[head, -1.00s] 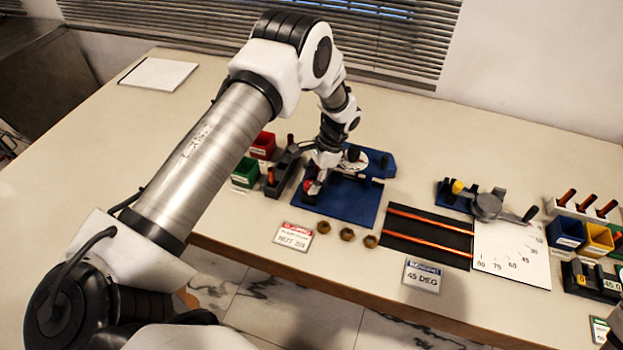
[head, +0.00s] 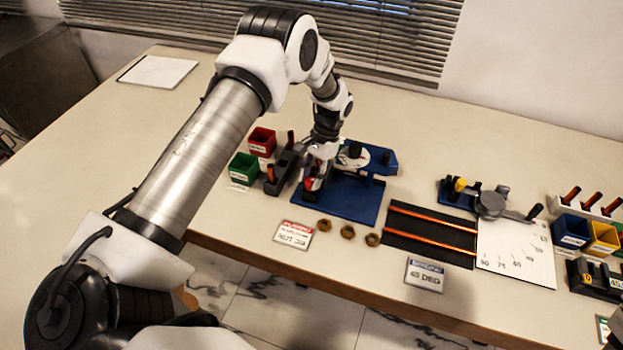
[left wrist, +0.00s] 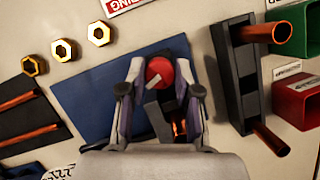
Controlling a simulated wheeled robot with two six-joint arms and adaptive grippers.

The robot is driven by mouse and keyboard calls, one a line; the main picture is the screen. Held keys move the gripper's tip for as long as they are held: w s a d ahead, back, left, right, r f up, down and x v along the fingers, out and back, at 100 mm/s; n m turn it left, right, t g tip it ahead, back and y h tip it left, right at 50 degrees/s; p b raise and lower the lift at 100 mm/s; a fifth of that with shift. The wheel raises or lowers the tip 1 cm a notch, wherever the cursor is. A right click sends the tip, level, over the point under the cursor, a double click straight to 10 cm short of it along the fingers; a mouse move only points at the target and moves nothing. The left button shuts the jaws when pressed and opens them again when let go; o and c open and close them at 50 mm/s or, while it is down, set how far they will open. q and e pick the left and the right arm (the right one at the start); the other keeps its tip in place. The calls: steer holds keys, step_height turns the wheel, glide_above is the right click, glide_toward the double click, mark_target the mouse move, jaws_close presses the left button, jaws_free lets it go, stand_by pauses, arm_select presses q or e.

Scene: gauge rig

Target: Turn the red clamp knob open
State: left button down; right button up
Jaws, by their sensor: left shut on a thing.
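The red clamp knob (left wrist: 159,72) shows between the fingers of my left gripper (left wrist: 160,88) in the left wrist view, with a pale mark on its top. The fingers stand on either side of it and are shut on it. In the head view my left gripper (head: 314,184) reaches down at the left side of the blue gauge rig base (head: 352,204), and the knob is mostly hidden there. A copper-coloured part (left wrist: 180,128) shows just below the knob in the left wrist view.
A dark rack (head: 284,172) with copper tubes stands close left of the rig, beside green (head: 243,170) and red (head: 262,142) bins. Several brass nuts (head: 347,232) and a red-headed sign (head: 293,235) lie in front. A black mat (head: 430,236) with copper rods is to the right.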

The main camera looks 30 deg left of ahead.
arm_select(q)
steer(key=n+h, duration=0.1)
steer(key=n, duration=0.2)
steer(key=shift+f, duration=0.1)
steer(key=n+h, duration=0.1)
steer(key=n, duration=0.2)
steer(key=shift+a+n, duration=0.15)
steer(key=shift+n, duration=0.15)
steer(key=n+t+h, duration=0.1)
steer(key=n, duration=0.2)
steer(key=shift+h, duration=0.3)
steer(key=shift+s+n+t+h+p, duration=0.1)
steer(key=shift+n+t+h+p, duration=0.35)
steer(key=shift+n, duration=1.45)
steer(key=c, duration=1.1)
jaws_free()
steer(key=shift+a, duration=0.1)
